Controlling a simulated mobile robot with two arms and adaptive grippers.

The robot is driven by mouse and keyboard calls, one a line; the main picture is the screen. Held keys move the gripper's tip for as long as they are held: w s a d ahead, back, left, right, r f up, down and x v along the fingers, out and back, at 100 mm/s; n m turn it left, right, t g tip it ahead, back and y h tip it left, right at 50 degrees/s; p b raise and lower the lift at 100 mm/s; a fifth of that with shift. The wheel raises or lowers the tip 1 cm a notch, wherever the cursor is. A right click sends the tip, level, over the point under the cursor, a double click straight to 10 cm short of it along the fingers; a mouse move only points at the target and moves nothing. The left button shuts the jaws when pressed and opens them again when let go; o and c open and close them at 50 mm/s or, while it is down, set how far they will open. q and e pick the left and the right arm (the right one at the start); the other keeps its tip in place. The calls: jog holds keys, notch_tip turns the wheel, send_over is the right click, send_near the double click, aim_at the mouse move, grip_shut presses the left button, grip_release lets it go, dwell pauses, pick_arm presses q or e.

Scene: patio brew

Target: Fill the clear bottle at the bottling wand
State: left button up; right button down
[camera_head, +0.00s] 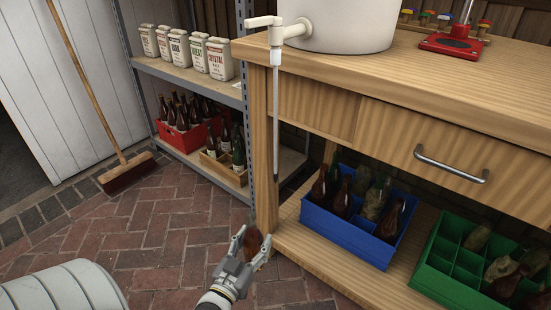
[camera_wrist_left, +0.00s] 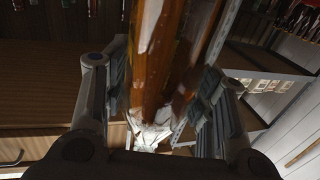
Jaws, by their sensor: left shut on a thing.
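My left gripper (camera_head: 243,245) is low in the head view, in front of the bench's front leg and above the brick floor. It is shut on a brown glass bottle (camera_head: 253,240), mostly hidden by the fingers there. The bottle (camera_wrist_left: 160,60) shows amber and glossy between the fingers in the left wrist view. The bottling wand (camera_head: 276,120) hangs straight down from the white tap (camera_head: 264,25), above the gripper and apart from the bottle. Clear-looking bottles stand in the blue crate (camera_head: 345,232) and the green crate (camera_head: 445,285). My right gripper is not in view.
The wooden bench (camera_head: 400,70) carries a white bucket (camera_head: 345,25) and a red capper (camera_head: 452,43). Its front leg (camera_head: 264,170) stands close beside the wand. A broom (camera_head: 85,85) leans left.

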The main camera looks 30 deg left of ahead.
pick_arm(q)
jog(key=shift+s+a+r+p, duration=0.15)
jog(key=shift+s+p, duration=0.35)
jog(key=shift+s, duration=0.8)
jog(key=shift+s+a+p, duration=0.1)
jog(key=shift+s+p, duration=0.5)
jog(key=shift+s, duration=1.35)
